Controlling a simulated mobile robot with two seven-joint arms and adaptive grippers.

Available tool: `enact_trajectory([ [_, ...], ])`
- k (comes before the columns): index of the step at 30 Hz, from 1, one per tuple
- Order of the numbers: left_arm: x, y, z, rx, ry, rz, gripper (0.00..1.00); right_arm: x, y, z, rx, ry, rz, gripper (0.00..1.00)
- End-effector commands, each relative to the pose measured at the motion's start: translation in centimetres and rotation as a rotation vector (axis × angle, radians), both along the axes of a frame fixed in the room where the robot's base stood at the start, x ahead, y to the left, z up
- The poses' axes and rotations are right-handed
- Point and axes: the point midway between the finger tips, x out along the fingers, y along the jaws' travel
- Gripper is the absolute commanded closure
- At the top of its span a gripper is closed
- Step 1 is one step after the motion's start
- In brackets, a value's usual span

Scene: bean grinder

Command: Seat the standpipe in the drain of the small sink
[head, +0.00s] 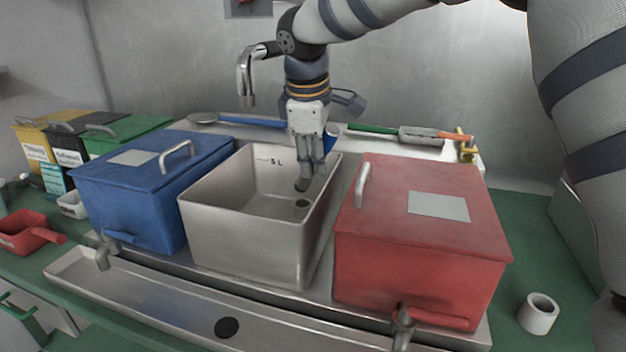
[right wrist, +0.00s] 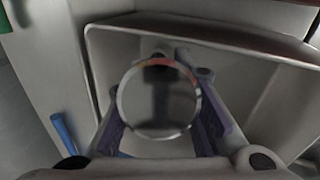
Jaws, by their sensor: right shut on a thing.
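The small sink (head: 240,230) is an open steel basin between a blue box and a red box, with a "5 L" mark on its inner wall. My right gripper (head: 308,172) points down inside the basin, just above the drain in the picture. In the right wrist view (right wrist: 165,105) it is shut on a shiny round-ended thing, which I take as the standpipe (right wrist: 158,98). The fingers hide most of it in the head view. Whether its lower end touches the drain cannot be seen. My left gripper is not in view.
The lidded blue box (head: 150,190) and red box (head: 420,250) flank the basin closely. A tap (head: 245,75) hangs behind. Long-handled tools (head: 370,129) lie along the back ledge. A steel trough (head: 170,300) runs in front. A white ring (head: 538,313) stands at right.

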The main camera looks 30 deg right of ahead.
Motion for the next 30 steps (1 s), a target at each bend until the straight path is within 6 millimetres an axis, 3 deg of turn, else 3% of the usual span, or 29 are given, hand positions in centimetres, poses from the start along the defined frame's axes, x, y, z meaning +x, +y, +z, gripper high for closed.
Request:
enact_trajectory([
  [1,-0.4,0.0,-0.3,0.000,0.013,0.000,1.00,0.5,-0.3,-1.1,0.001,0.006,0.000,1.00],
  [9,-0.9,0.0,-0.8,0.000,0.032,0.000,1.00,1.9,-1.3,-3.1,0.001,0.003,-0.001,1.00],
  [14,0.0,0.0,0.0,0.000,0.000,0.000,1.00,1.8,-1.3,-5.0,0.001,-0.005,0.003,1.00],
  [23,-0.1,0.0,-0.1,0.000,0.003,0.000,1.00,1.8,-1.3,-5.5,0.000,-0.003,0.002,1.00],
  [24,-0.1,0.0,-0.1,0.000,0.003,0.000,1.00,1.8,-1.3,-5.6,0.001,-0.002,0.002,0.76],
  [26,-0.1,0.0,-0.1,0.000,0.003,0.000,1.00,1.8,-1.3,-5.6,0.001,-0.002,0.002,0.62],
  [27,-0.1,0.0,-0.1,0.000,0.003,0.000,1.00,1.8,-1.3,-5.6,0.001,-0.002,0.002,0.58],
  [30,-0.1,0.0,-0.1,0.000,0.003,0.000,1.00,1.8,-1.3,-5.6,0.001,-0.002,0.002,0.58],
])
